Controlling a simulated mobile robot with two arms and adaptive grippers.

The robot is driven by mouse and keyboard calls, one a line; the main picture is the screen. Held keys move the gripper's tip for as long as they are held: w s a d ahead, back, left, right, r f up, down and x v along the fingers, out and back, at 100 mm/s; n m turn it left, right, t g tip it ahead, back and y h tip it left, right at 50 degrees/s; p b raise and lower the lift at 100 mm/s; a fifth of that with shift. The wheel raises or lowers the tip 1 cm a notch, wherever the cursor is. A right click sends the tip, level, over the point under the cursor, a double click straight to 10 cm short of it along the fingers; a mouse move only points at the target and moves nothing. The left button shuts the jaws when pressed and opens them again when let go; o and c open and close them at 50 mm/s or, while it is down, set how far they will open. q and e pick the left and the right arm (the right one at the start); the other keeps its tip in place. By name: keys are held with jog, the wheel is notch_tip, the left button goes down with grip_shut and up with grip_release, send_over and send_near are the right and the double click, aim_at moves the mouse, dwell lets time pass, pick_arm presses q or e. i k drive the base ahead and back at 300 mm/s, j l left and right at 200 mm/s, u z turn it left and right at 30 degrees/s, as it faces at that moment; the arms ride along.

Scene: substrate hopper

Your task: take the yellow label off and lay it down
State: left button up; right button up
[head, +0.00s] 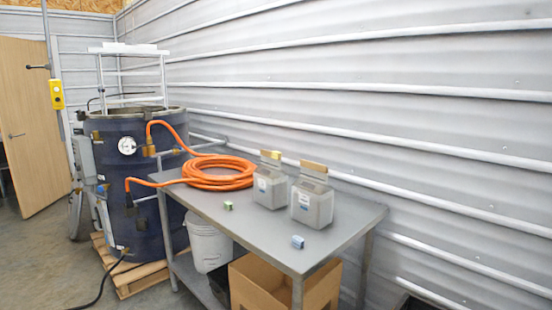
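Two grey containers stand upright on the metal table (245,235). The left container (270,188) has a brown piece on top, with a small yellow patch (276,155) at its upper right that may be the yellow label. The right container (311,205) also has a brown piece (314,167) on top and a pale label on its front. A small green item (228,205) and a small blue item (298,242) lie apart on the table in front of them. Neither of my grippers is in view.
A coiled orange hose (218,172) lies at the table's left end and runs to a dark drum (130,190) on a pallet (128,280). A white bucket (207,243) and cardboard box (262,290) sit below. The table's front middle is mostly clear.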

aim_at(274, 154)
jog(key=z, duration=0.2)
jog(key=i+j+z, duration=0.25)
jog(key=z, duration=0.25)
jog(key=i+j+z, duration=0.15)
jog(key=j+z, duration=0.3)
jog(key=i+j+z, duration=0.1)
jog(key=j+z, duration=0.25)
jog(key=z, duration=0.15)
